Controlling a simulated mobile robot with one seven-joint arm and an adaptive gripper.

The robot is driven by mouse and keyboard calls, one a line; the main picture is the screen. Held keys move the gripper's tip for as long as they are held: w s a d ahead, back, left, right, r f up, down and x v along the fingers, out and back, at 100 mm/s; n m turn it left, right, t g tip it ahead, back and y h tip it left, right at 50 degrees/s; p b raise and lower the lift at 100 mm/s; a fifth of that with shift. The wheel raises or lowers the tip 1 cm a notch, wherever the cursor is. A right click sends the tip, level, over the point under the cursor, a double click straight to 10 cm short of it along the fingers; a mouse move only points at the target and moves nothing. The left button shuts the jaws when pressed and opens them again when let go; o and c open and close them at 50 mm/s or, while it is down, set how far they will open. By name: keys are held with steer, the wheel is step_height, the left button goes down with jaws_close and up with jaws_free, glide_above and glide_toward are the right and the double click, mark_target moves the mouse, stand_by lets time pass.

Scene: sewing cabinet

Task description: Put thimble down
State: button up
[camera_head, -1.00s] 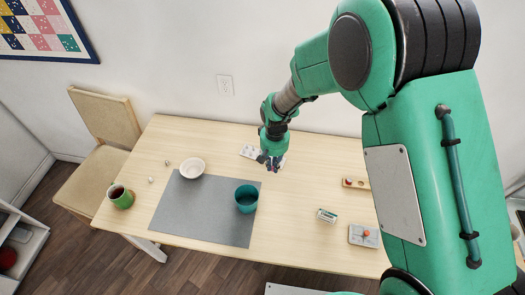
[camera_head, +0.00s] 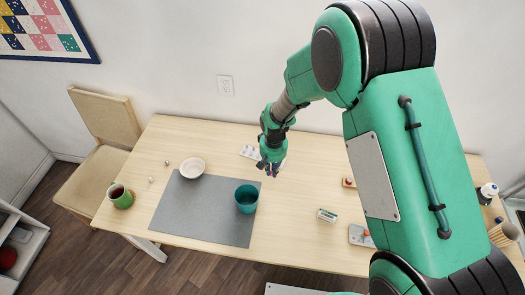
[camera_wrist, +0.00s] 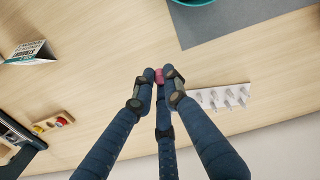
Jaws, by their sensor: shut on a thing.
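My gripper (camera_wrist: 161,82) is shut on a small pink thimble (camera_wrist: 159,76), which shows between its fingertips in the wrist view. In the head view my gripper (camera_head: 270,170) is over the back middle of the wooden table (camera_head: 310,180); I cannot make out the thimble there. A white rack with several pegs (camera_wrist: 229,97) lies close to the right of the fingers in the wrist view. In the head view the rack (camera_head: 247,151) is partly hidden behind my gripper. I cannot tell how high the thimble is above the table.
A green mug (camera_head: 121,196) stands at the left. A small box (camera_head: 327,215) and a grey pincushion-like item (camera_head: 358,236) lie at the right.

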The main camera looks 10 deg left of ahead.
steer(key=w+a+f+b, duration=0.1)
steer(key=w+a, duration=0.5)
steer(key=w, duration=0.7)
steer(key=shift+w+a+f, duration=0.2)
steer(key=shift+w, duration=0.15)
steer(key=shift+f+b, duration=0.5)
steer(key=shift+f, duration=1.25)
steer(key=shift+f, duration=0.6)
steer(key=o, duration=0.7)
steer(key=shift+f, duration=0.1)
steer(key=shift+r, duration=0.2)
step_height(320, 180, up, 13)
steer(key=p, duration=0.1)
steer(key=shift+p, duration=0.35)
